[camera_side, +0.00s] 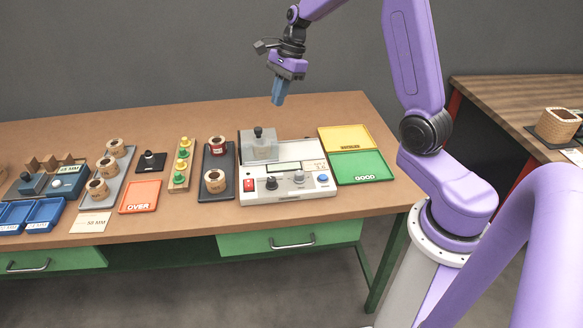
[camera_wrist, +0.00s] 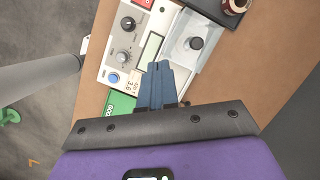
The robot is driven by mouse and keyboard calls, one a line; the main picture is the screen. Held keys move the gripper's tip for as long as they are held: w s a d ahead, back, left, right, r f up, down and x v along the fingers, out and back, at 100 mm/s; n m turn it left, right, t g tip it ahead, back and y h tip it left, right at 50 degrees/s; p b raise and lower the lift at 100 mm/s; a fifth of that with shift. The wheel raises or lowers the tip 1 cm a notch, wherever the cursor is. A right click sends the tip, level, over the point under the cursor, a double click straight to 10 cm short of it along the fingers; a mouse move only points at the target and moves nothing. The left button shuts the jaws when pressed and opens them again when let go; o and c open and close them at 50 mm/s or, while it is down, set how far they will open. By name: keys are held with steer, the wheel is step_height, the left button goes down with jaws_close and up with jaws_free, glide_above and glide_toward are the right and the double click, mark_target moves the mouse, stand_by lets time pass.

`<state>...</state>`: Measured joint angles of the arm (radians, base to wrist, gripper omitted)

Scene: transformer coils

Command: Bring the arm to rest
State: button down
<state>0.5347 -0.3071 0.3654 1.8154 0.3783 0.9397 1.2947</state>
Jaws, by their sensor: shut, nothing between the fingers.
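My gripper (camera_side: 279,92) is shut and empty, with blue fingers pointing down. It hangs in the air well above the bench, over the back part of the tester. In the wrist view the shut fingers (camera_wrist: 158,72) cover part of the tester (camera_wrist: 116,72). The tester (camera_side: 290,188) is a light grey box with a display, knobs, a red switch and a blue button. A clear-looking grey block with a black knob (camera_side: 259,143) sits at its back left.
A dark tray (camera_side: 206,168) with two coils is left of the tester. Yellow (camera_side: 345,137) and green GOOD (camera_side: 361,168) trays lie right. An orange OVER tray (camera_side: 140,197), a grey tray of coils (camera_side: 122,178) and blue bins (camera_side: 44,215) are further left. The air around my gripper is clear.

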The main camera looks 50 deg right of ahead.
steer(key=s+a+r+n+g+h, duration=0.2)
steer(key=s+a+n, duration=1.2)
steer(key=a+n, duration=0.1)
steer(key=s+f+n+h, duration=0.1)
steer(key=s+n, duration=1.6)
steer(key=s, duration=0.2)
steer(key=shift+n+t, duration=0.3)
steer(key=shift+t, duration=0.1)
